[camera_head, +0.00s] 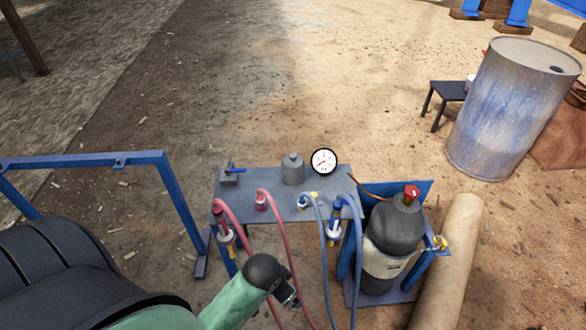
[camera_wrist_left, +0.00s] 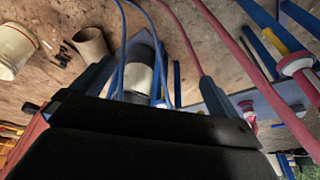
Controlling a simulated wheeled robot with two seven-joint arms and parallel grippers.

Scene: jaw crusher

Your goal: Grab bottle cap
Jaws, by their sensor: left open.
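A grey, dome-topped cap (camera_head: 292,170) stands upright on the small grey-blue table (camera_head: 262,183), left of a round white gauge. I take it for the bottle cap. My left gripper (camera_head: 289,295) is low in the head view, in front of the table and nearer to me, apart from the cap. It also shows in the left wrist view (camera_wrist_left: 155,82), open, with its dark body across the bottom. I see nothing held in it. I cannot make out the cap in the left wrist view. My right gripper is not in view.
Red hoses (camera_head: 283,238) and blue hoses (camera_head: 357,240) hang from the table's front, close to my left gripper. A dark gas bottle (camera_head: 397,228) with a red-topped valve stands right of it, beside a brown tube (camera_head: 452,250). A blue frame (camera_head: 85,161) is at left.

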